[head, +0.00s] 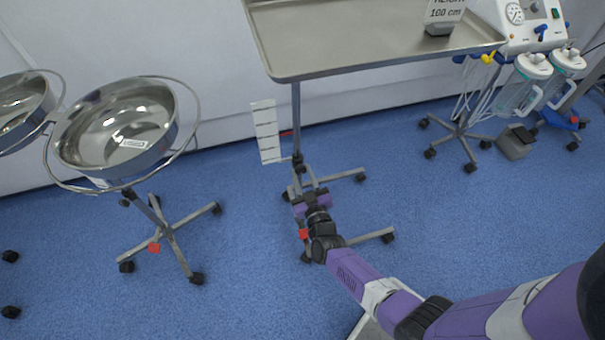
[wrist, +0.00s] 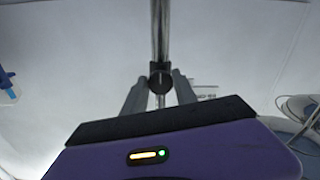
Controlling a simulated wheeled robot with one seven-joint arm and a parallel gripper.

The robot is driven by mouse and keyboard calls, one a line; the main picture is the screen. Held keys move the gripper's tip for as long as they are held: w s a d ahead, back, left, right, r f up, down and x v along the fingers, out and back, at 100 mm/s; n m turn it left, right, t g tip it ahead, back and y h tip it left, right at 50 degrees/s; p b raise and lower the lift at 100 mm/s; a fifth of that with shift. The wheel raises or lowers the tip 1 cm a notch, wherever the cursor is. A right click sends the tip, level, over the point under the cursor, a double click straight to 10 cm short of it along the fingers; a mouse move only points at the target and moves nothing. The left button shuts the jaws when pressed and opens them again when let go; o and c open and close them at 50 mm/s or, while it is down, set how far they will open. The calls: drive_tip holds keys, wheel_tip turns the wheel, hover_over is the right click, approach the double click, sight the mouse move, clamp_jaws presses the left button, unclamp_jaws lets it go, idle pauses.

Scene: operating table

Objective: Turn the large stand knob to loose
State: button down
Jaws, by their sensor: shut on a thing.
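The large stand knob (wrist: 160,76) is black and sits on the chrome pole of the tray stand. In the head view it is a small dark piece (head: 298,159) low on the pole (head: 296,110), partly hidden by my gripper. My gripper (wrist: 160,84) reaches it from the front, with one finger on each side. The fingers are closed on the knob. In the head view my gripper (head: 303,178) is at the lower pole, above the stand's base. Which way the knob is turned cannot be told.
The pole carries a wide steel tray (head: 375,50) with a "100 cm" height sign (head: 441,14). A white scale card (head: 267,130) hangs left of the pole. A steel basin (head: 118,130) on a wheeled stand is left; a suction unit (head: 525,80) is right. Blue floor between is clear.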

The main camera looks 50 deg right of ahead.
drive_tip(key=shift+f, duration=0.1)
idle(0.3)
drive_tip(key=c, duration=1)
unclamp_jaws()
drive_tip(key=p+v, duration=0.1)
drive_tip(key=v, duration=0.6)
drive_tip(key=shift+s+a, duration=0.25)
drive_tip(key=shift+s, duration=0.1)
